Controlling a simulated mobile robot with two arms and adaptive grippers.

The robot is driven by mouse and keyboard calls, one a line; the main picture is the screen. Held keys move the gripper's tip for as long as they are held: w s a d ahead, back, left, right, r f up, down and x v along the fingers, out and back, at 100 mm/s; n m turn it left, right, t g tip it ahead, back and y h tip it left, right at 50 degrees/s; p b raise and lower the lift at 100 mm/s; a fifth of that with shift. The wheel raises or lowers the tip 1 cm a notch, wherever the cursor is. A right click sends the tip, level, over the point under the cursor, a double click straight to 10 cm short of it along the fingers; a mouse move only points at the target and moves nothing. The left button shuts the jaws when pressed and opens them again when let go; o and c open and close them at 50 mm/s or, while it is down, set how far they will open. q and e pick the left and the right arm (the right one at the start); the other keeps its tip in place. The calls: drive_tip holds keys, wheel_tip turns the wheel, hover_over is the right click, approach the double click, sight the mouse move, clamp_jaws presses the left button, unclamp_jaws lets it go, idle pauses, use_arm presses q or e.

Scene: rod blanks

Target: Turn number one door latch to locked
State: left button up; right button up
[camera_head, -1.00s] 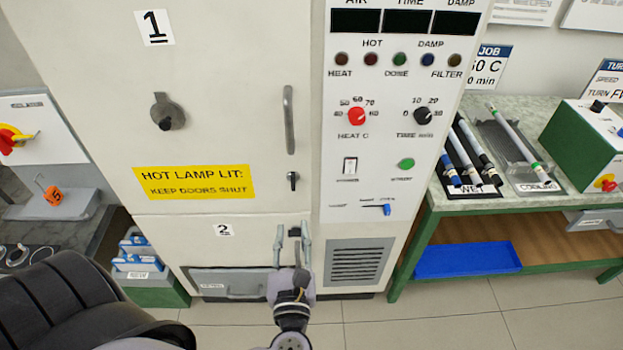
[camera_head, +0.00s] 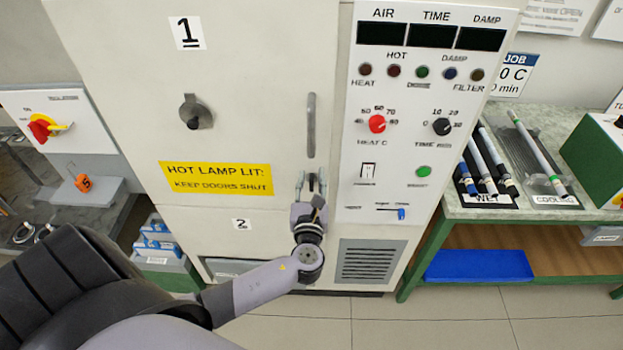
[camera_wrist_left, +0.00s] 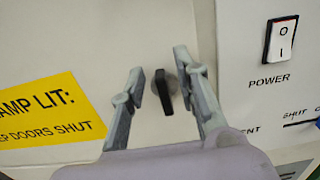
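The latch on the number one door (camera_head: 240,60) is a small black turn-piece (camera_wrist_left: 164,91), standing nearly upright in the left wrist view. In the head view the latch (camera_head: 313,184) sits below the door's long grey handle (camera_head: 311,126), partly hidden by my gripper. My left gripper (camera_head: 312,178) is open in front of it. In the left wrist view the fingers (camera_wrist_left: 158,75) stand on either side of the latch, with a gap visible on both sides. I cannot tell how deep the fingertips reach. My right gripper is not in view.
The control panel (camera_head: 421,110) with knobs and lamps is just right of the door. The power switch (camera_wrist_left: 281,40) is near my gripper's right side. A yellow lamp notice (camera_head: 217,179) is to the left. A green-framed bench (camera_head: 440,214) stands at the right.

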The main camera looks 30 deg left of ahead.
use_arm(q)
drive_tip(key=shift+c, duration=0.3)
clamp_jaws()
idle(0.3)
